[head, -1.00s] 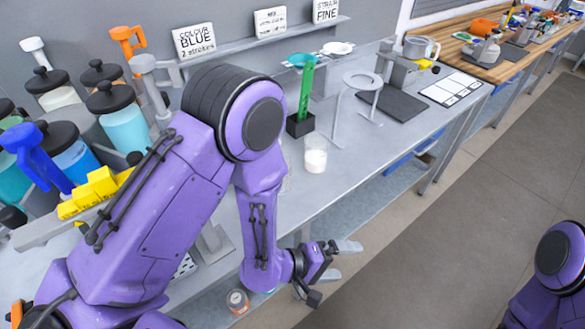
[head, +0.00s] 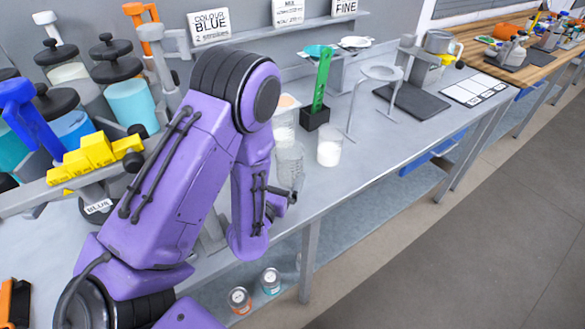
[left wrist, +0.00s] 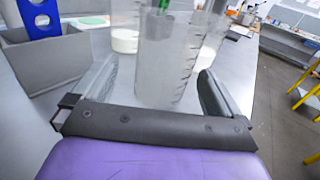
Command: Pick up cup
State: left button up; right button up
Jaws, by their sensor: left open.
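A clear, empty-looking cup (head: 291,165) with graduation marks stands upright on the grey bench, near its front edge. In the left wrist view the cup (left wrist: 167,62) stands between the two spread fingers of my left gripper (left wrist: 158,74), with gaps visible at the sides. In the head view my left gripper (head: 290,192) is at the cup's near side, its fingers hard to make out. A cup with white contents (head: 328,150) stands just right of it, and a cup with orange contents (head: 286,118) stands behind. My right gripper is not in view.
A green strip in a black holder (head: 315,117) stands behind the cups. A ring stand (head: 380,74) and dark mat (head: 412,101) are to the right. Cans (head: 240,300) sit below the bench.

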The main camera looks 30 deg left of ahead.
aim_at(294, 156)
pick_arm(q)
jog(key=x, duration=0.1)
jog(key=p+x, duration=0.1)
jog(key=x, duration=0.1)
jog(key=p+x, duration=0.1)
jog(key=shift+w+d+r, duration=0.2)
jog(key=shift+d, duration=0.05)
jog(key=shift+w, duration=0.2)
jog(key=shift+a+f, duration=0.1)
jog(key=shift+f, duration=0.05)
jog(key=c, duration=0.9)
